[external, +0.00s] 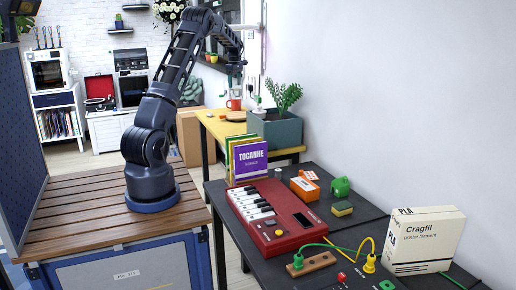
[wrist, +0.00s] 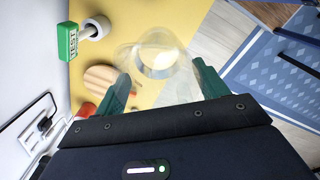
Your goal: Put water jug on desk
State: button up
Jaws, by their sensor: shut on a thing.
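The water jug (wrist: 158,50) is clear and see-through. In the wrist view it sits between the two green fingers of my gripper (wrist: 160,78), which are shut on it. The yellow desk (wrist: 200,22) shows beneath the jug, and through it. In the external view my gripper (external: 236,76) hangs over the far yellow desk (external: 216,124); the jug is too small and clear there to make out well. I cannot tell whether the jug's base touches the desk.
A red mug (external: 234,104) and a round wooden board (wrist: 102,79) are on the yellow desk. A green box (wrist: 67,41) and white cylinder (wrist: 96,27) lie near the wall side. A planter (external: 275,130) stands at the desk's near end. A blue patterned rug (wrist: 278,75) lies beyond the edge.

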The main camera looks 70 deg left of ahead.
jog(key=w+d+r+m, duration=0.1)
jog(key=w+d+m, duration=0.1)
jog(key=w+d, duration=0.8)
jog(key=w+d+r+m, duration=0.1)
jog(key=w+d, duration=0.6)
jog(key=d, duration=0.7)
jog(key=w+d+m, duration=0.2)
jog(key=w+d, duration=0.1)
jog(key=d, duration=1.1)
jog(key=w+d+m, duration=0.1)
jog(key=w+d, duration=0.2)
jog(key=d, duration=1)
jog(key=s+d+m, duration=0.3)
jog(key=d, duration=2.4)
jog(key=s+d+m, duration=0.2)
jog(key=s+d, duration=0.5)
jog(key=d, duration=0.6)
jog(key=s+d+m, duration=0.1)
jog(key=s+d, duration=0.5)
jog(key=d, duration=0.7)
notch_tip(320, 180, down, 31)
jog(key=shift+s+d+r, duration=0.1)
jog(key=shift+r, duration=0.05)
